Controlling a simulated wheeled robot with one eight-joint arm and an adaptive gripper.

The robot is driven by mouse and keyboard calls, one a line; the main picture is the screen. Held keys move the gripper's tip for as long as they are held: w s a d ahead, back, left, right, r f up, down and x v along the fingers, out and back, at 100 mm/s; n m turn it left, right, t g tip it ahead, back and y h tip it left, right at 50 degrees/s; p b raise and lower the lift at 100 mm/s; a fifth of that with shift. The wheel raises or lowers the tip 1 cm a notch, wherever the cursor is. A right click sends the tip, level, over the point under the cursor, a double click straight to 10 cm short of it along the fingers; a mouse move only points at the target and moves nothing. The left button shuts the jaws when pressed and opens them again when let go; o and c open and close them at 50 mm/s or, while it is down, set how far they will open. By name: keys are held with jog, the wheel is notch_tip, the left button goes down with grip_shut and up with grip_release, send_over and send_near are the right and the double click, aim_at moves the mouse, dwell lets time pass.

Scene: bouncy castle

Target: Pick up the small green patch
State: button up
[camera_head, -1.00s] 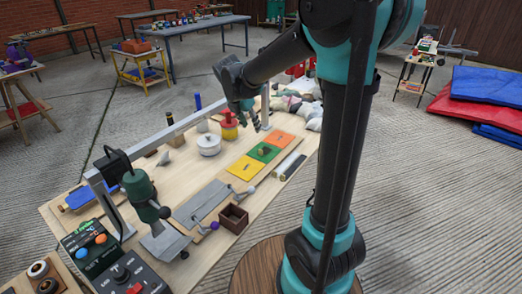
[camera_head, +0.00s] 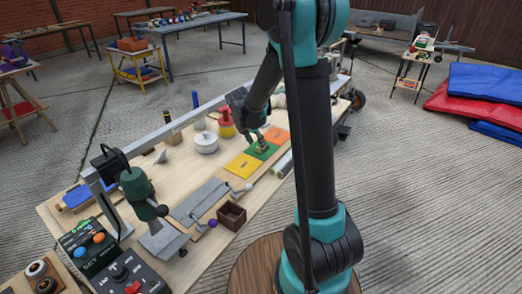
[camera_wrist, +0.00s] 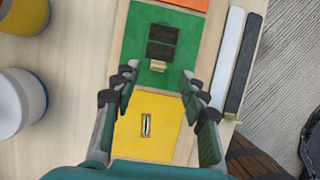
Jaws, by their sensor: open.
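A green square patch (camera_wrist: 137,50) lies flat on the wooden table, between an orange square and a yellow square. It also shows in the head view (camera_head: 273,153). A small dark, two-part piece (camera_wrist: 161,40) with a tan block at its lower end lies on the green patch; I cannot tell exactly what it is. My gripper (camera_wrist: 158,77) is open and empty, its fingers spread to either side of the lower green patch and upper yellow square. In the head view, my gripper (camera_head: 257,135) hangs over the green patch; whether it touches is unclear.
The yellow square (camera_wrist: 150,150) and orange square (camera_wrist: 152,15) flank the patch. A light bar and dark bar (camera_wrist: 245,62) lie to the right. A white pot (camera_head: 206,143) and red-and-yellow container (camera_head: 226,124) stand to the left. A brown open box (camera_head: 232,215) sits nearer.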

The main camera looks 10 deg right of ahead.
aim_at(258, 152)
jog(key=shift+x, duration=1.85)
jog(key=shift+c, duration=0.2)
jog(key=c, duration=0.9)
